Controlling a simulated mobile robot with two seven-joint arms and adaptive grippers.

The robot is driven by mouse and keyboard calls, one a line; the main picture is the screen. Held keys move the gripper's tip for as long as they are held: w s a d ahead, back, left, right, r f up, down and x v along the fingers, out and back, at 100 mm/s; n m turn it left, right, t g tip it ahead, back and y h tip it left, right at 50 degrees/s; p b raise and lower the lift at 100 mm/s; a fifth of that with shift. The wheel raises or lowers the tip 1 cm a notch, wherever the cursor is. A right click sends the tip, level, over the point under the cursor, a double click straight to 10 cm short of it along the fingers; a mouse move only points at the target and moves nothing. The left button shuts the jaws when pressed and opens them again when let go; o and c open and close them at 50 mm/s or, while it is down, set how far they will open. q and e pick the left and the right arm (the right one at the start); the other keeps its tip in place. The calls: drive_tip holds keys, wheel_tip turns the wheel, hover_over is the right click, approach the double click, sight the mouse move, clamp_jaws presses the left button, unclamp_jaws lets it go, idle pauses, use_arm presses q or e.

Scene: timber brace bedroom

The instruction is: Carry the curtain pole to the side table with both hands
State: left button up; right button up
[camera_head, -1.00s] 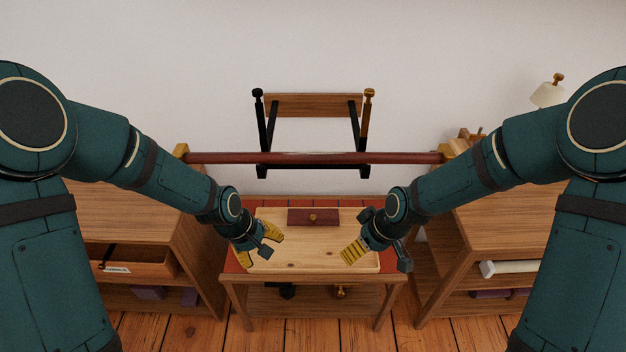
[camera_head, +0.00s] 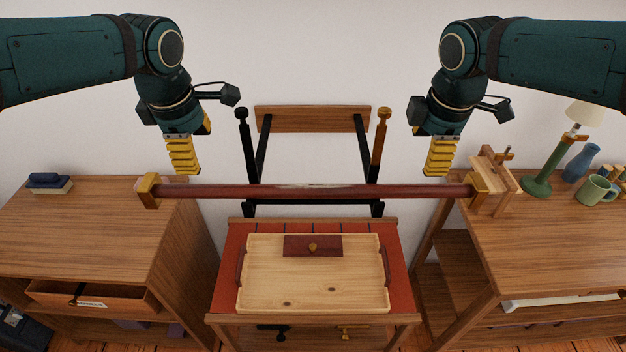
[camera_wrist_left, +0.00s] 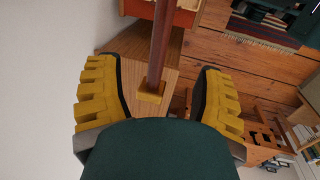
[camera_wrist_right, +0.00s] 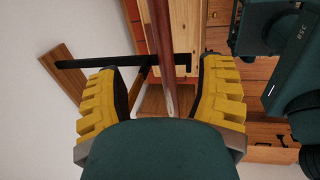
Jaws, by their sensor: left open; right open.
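The curtain pole (camera_head: 320,192) is a long dark red bar lying level across the gap between two wooden cabinets, its ends at yellow supports. Below it stands a low side table (camera_head: 230,255) with a red top, bearing a pale wooden tray (camera_head: 262,290). My left gripper (camera_head: 183,170) is open above the pole's left end; the left wrist view shows the pole (camera_wrist_left: 160,45) between its spread fingers, apart from them. My right gripper (camera_head: 439,170) is open above the pole's right end; the right wrist view shows the pole (camera_wrist_right: 160,40) between its fingers, not gripped.
A wall rack (camera_head: 312,120) with two upright posts stands behind the pole. The right cabinet (camera_head: 550,235) carries a green lamp (camera_head: 550,165), a blue vase (camera_head: 580,163) and a mug (camera_head: 593,190). The left cabinet (camera_head: 90,230) has an open drawer (camera_head: 95,297).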

sight(214, 187)
use_arm(q)
drive_tip(key=shift+s, duration=0.2)
use_arm(e)
drive_tip(key=shift+s, duration=0.2)
use_arm(q)
drive_tip(key=shift+f, duration=0.1)
use_arm(e)
drive_tip(key=shift+f, duration=0.1)
use_arm(q)
drive_tip(key=w+f, duration=0.1)
drive_tip(key=f, duration=0.3)
drive_tip(key=w+f, duration=0.1)
drive_tip(key=f, duration=0.8)
drive_tip(key=shift+w+f, duration=0.25)
drive_tip(key=shift+w, duration=0.15)
use_arm(e)
drive_tip(key=w+f, duration=0.1)
drive_tip(key=f, duration=0.3)
drive_tip(key=w+f, duration=0.1)
drive_tip(key=f, duration=0.8)
drive_tip(key=shift+w+f, duration=0.25)
drive_tip(key=shift+w, duration=0.15)
use_arm(q)
clamp_jaws()
use_arm(e)
clamp_jaws()
drive_tip(key=shift+r, duration=0.1)
